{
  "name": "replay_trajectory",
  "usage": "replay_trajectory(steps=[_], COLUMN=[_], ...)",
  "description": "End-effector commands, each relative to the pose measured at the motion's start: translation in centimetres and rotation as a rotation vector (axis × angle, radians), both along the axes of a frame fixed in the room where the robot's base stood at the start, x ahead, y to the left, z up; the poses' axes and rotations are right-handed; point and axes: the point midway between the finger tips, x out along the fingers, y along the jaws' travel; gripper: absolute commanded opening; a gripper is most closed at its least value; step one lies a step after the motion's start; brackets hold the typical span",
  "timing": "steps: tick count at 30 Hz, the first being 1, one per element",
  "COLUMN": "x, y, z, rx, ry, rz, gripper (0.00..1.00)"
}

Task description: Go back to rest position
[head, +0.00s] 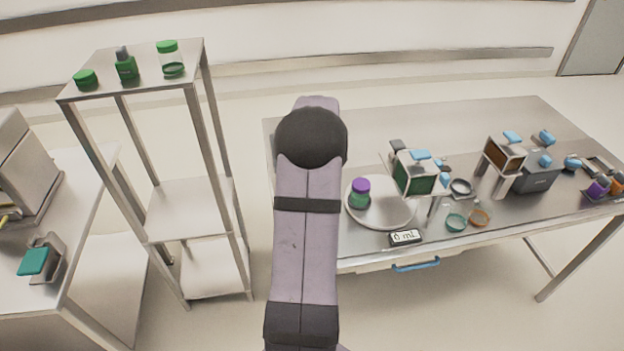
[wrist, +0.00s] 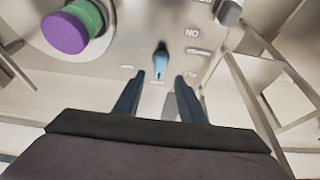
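My arm (head: 306,225) rises through the middle of the head view, and it hides my gripper there. In the wrist view my gripper (wrist: 160,76) has its two dark blue fingers apart, with a clear gap and nothing visibly held. A small blue part (wrist: 160,62) shows beyond the fingertips, in line with the gap; I cannot tell how far away it is. A green jar with a purple lid (head: 360,193) stands on a round pale plate (head: 385,214). The jar also shows at the upper left of the wrist view (wrist: 68,30), apart from the fingers.
The metal table (head: 480,115) carries several devices, dishes and a small display (head: 405,238), with a blue drawer handle (head: 416,264) in front. A tall shelf (head: 190,209) with green-capped containers stands left of my arm. The table's back part is clear.

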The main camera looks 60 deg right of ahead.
Motion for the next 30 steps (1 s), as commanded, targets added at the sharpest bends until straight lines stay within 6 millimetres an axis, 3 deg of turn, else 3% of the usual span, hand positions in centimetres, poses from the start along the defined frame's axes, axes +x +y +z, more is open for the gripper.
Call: replay_trajectory(steps=[16, 20, 23, 26, 30], x=[-0.1, 0.9, 2.4, 4.2, 5.8], y=[0.1, 1.7, 4.7, 9.5, 18.5], z=[0.3, 0.5, 0.7, 1.1, 1.5], rx=[0.001, 0.010, 0.026, 0.050, 0.094], ry=[0.001, 0.005, 0.016, 0.036, 0.082], rz=[0.000, 0.025, 0.069, 0.137, 0.261], gripper=[0.38, 0.38, 0.38, 0.38, 0.38])
